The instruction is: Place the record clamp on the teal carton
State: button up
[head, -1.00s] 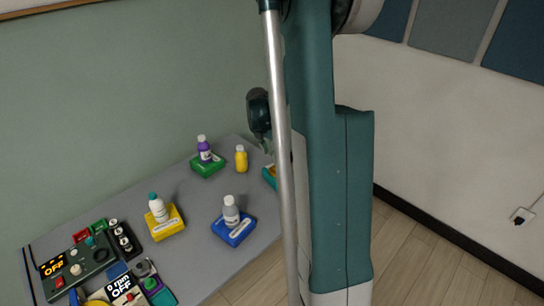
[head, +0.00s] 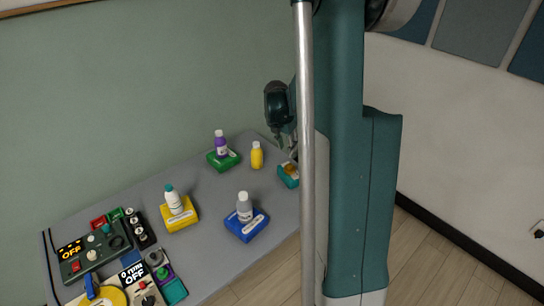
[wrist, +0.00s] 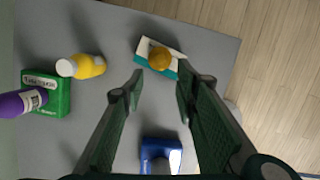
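The teal carton (head: 286,181) stands near the table's far right edge, partly hidden behind my pole. It also shows at the top of the wrist view (wrist: 172,71), with a white label on top. A round golden-brown piece (wrist: 160,58), which looks like the record clamp, rests on its top; it also shows in the head view (head: 291,170). My gripper (wrist: 158,90) is open, with nothing between its fingers. In the head view it hangs above the teal carton, apart from it (head: 286,143).
A yellow bottle (head: 257,156) stands beside the teal carton. Bottles stand on the green carton (head: 229,162), blue carton (head: 247,230) and yellow carton (head: 181,221). Control boxes (head: 92,254) crowd the table's near left. Bare grey tabletop lies between the cartons.

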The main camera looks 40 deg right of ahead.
jog(key=shift+a, duration=0.1)
jog(key=s+a+r+m+t, duration=0.25)
jog(key=a+r+m, duration=0.25)
jog(key=a+r, duration=0.5)
jog(key=s+a+r+m+t, duration=0.1)
jog(key=s+a+r+m, duration=0.3)
jog(key=a, duration=0.9)
jog(key=s+a+r+m+t+y, duration=0.1)
jog(key=s+a+m, duration=0.4)
jog(key=a, duration=0.5)
jog(key=s+a+r+m+t+y, duration=0.2)
jog(key=s+a+m, duration=0.4)
jog(key=s+a, duration=0.4)
jog(key=shift+a+r+m, duration=0.3)
jog(key=shift+a+r, duration=0.25)
jog(key=shift+a, duration=0.05)
jog(key=shift+f+b, duration=0.75)
jog(key=shift+b, duration=0.05)
